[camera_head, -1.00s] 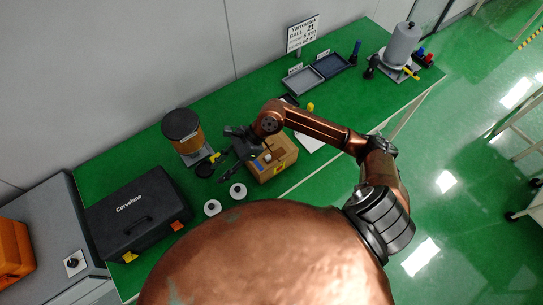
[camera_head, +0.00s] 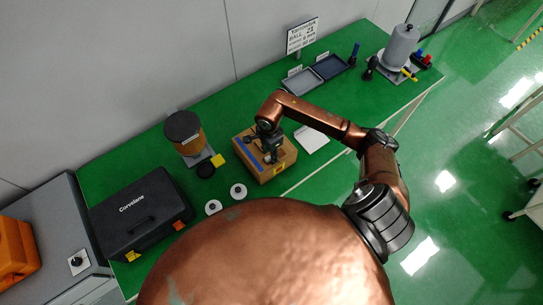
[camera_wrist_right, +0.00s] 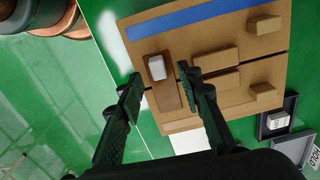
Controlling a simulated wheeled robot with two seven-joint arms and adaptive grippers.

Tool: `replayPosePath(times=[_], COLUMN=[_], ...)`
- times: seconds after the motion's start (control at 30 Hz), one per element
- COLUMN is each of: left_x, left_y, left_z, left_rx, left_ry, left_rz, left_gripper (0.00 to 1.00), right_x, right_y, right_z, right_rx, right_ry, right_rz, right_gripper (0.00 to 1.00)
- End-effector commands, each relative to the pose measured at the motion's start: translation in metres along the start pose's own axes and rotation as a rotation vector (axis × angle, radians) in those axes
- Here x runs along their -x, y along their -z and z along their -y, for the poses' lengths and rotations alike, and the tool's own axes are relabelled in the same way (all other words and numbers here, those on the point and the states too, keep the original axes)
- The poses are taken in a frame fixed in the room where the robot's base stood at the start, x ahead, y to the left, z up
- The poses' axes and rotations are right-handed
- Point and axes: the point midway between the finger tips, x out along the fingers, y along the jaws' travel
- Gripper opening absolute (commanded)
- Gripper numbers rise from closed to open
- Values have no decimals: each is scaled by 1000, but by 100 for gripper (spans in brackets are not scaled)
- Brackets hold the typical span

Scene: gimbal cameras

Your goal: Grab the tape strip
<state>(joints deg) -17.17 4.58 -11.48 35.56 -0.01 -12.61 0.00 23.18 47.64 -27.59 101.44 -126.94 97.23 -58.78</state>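A cardboard box (camera_head: 279,171) sits on the green table and also fills much of the right wrist view (camera_wrist_right: 228,38). A darker brown strip (camera_wrist_right: 166,97) with a small white block (camera_wrist_right: 157,67) on it lies across the near end of the box's seam; it looks like tape. A blue strip (camera_wrist_right: 190,16) runs along another side of the box top. My right gripper (camera_head: 271,158) is over the box. In the wrist view its two fingers (camera_wrist_right: 160,73) are apart, with the brown strip and white block framed between them. Contact cannot be told. My left gripper is not in view.
A black case (camera_head: 137,212), two white rolls (camera_head: 238,191) and an amber container with a dark lid (camera_head: 184,132) stand left of the box. Grey trays (camera_head: 301,81) lie behind it. A white sheet (camera_head: 311,139) lies to its right.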

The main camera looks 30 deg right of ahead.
Motion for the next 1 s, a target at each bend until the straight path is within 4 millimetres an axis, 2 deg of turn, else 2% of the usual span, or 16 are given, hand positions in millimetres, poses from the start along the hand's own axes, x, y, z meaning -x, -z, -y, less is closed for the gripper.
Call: replayPosePath(times=[0.1,0.33,0.8,1.0], left_x=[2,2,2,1], left_y=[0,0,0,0], left_z=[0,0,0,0], left_rx=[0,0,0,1], left_ry=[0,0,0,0], left_rz=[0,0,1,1], left_gripper=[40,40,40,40], right_x=[-8,-10,-10,-9], right_y=[0,0,0,0], right_z=[0,0,0,0], right_rx=[-1,0,0,0], right_ry=[-1,0,0,0], right_rz=[0,0,0,0], right_gripper=[33,33,2,2])
